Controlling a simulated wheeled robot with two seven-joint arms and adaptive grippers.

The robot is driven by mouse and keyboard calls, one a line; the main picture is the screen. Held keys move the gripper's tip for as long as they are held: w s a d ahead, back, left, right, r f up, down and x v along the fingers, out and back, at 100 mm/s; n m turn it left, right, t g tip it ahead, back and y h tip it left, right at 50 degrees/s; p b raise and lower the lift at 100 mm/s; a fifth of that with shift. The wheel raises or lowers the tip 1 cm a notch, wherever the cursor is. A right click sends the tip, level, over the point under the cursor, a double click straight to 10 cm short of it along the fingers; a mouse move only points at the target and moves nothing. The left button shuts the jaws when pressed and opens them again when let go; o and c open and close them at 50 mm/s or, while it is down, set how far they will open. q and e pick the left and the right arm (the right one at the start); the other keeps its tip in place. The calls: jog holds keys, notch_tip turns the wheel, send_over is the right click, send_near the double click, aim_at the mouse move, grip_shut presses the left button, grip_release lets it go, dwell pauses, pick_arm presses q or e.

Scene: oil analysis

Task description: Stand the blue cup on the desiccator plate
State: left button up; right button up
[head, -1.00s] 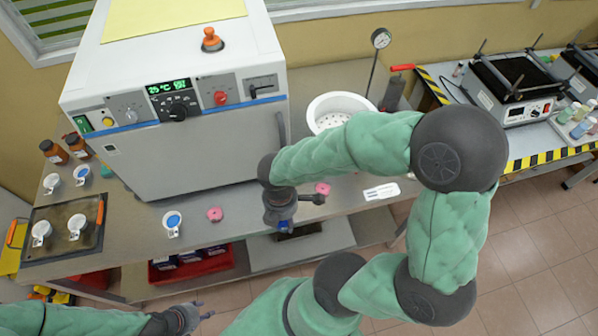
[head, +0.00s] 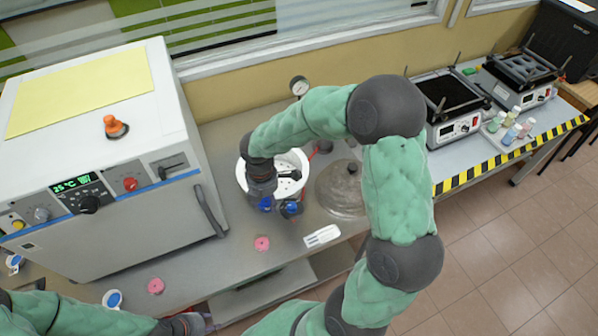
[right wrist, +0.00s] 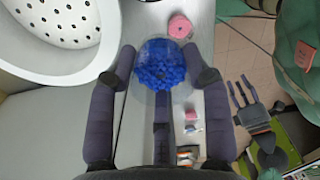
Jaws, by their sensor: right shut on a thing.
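The blue cup, a clear round vessel full of blue granules (right wrist: 160,65), is between the fingers of my right gripper (right wrist: 158,72). In the head view, the right gripper (head: 277,200) is shut on it at the desiccator's front side, and the fingers partly hide the cup (head: 265,204). The desiccator is a white bowl (head: 298,160) with a perforated plate (right wrist: 62,18) inside. In the wrist view the cup is beside the bowl, apart from its rim. My left gripper (head: 193,322) is low at the bench front, empty, its fingers spread in the wrist view (right wrist: 243,95).
A knobbed lid (head: 340,190) lies right of the desiccator. A pink round piece (head: 262,243) and a white label (head: 322,236) lie in front. The large oven (head: 125,190) stands left. A gauge (head: 299,86) stands behind. Another small white cup with blue contents (head: 113,299) is at front left.

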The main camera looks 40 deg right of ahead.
jog(key=shift+w+d, duration=0.4)
jog(key=shift+d, duration=0.3)
jog(key=w+d+f, duration=0.9)
jog(key=shift+w, duration=0.25)
jog(key=shift+w+d+f, duration=0.2)
jog(key=shift+w+f, duration=0.05)
jog(key=shift+f, duration=1.65)
jog(key=shift+b, duration=0.3)
jog(key=shift+f, duration=0.15)
jog(key=o, duration=1.2)
jog(key=shift+c, duration=0.2)
